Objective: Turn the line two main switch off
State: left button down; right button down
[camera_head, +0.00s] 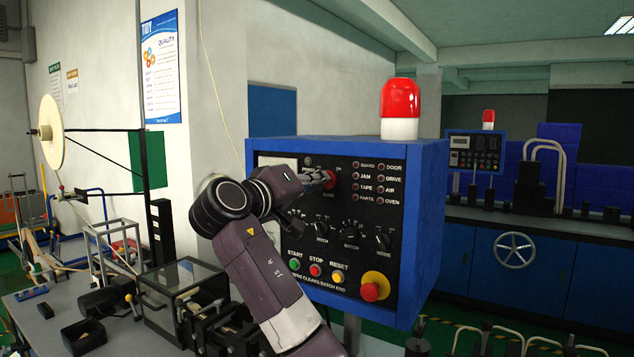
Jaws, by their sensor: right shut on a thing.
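A blue control box (426,200) with a black front panel stands in the middle of the view. No line number is readable on the box. My left gripper is out of view.
Green, red and yellow buttons (315,270) and a red emergency button (374,286) sit lower on the panel. Black knobs (352,231) lie just below the switch. A red beacon (400,100) tops the box. Another panel (474,152) stands behind at right.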

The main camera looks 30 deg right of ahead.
jog(key=shift+f, duration=0.1)
dwell(0.4)
jog(key=c, duration=2)
grip_release()
jog(key=shift+a, duration=0.1)
jog(key=shift+c, duration=0.2)
jog(key=v, duration=1.2)
